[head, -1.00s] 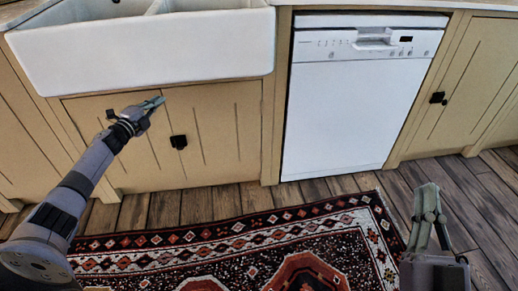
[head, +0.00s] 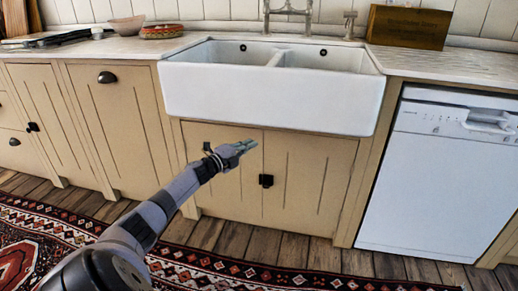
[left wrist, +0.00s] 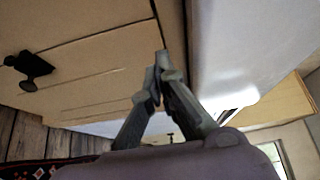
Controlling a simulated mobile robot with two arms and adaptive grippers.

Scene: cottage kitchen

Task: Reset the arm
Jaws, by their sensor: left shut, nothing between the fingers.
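My left arm reaches up from the bottom left of the head view. Its gripper (head: 242,146) is in front of the beige cabinet doors under the sink. The fingers are together with nothing between them. The left wrist view also shows the gripper (left wrist: 160,68) with its fingertips meeting, below the sink's front and near the cabinet doors. My right gripper is not in the head view now.
The white double sink (head: 270,98) juts out above the cabinet. A black knob (head: 266,181) is on the cabinet door right of my gripper. A white dishwasher (head: 430,180) stands at the right. A patterned rug (head: 200,272) lies on the wooden floor. Bowls (head: 128,27) sit on the counter.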

